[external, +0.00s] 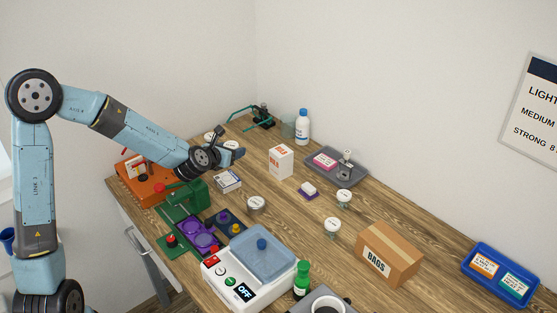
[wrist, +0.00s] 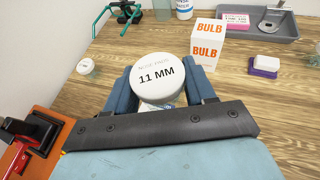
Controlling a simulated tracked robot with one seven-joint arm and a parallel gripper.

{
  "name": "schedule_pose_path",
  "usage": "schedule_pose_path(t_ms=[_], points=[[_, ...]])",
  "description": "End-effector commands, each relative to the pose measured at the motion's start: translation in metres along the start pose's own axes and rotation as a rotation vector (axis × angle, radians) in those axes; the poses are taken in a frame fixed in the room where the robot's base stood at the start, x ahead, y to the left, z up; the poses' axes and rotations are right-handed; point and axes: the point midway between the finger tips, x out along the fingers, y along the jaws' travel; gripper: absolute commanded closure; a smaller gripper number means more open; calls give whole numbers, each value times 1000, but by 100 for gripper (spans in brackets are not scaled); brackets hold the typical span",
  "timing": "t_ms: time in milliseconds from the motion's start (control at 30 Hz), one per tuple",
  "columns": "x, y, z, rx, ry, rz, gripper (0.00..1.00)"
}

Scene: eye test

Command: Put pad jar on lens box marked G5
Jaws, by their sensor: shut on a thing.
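A round white jar (wrist: 157,78) with a lid reading "NOSE PADS 11 MM" sits between the fingers of my gripper (wrist: 166,88) in the wrist view. My gripper is shut on it. In the external view my gripper (external: 229,152) is over the back left of the table, with the jar's white lid (external: 232,144) at its tip. I cannot tell how high the jar is above the table. A small white box with a dark label (external: 228,182) lies below and in front of my gripper; it looks like a lens box, but its mark is too small to read.
A white BULB box (external: 281,161) stands right of my gripper. Another white-lidded jar (wrist: 85,66) is to the left in the wrist view. An orange device (external: 145,182) and a green device (external: 188,196) stand near the box.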

Motion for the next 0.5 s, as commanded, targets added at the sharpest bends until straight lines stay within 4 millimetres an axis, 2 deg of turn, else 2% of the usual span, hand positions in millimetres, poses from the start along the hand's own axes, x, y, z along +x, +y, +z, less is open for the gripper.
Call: schedule_pose_path(t_ms=[500], points=[[-45, 6, 3, -97, 1, 237, 76]])
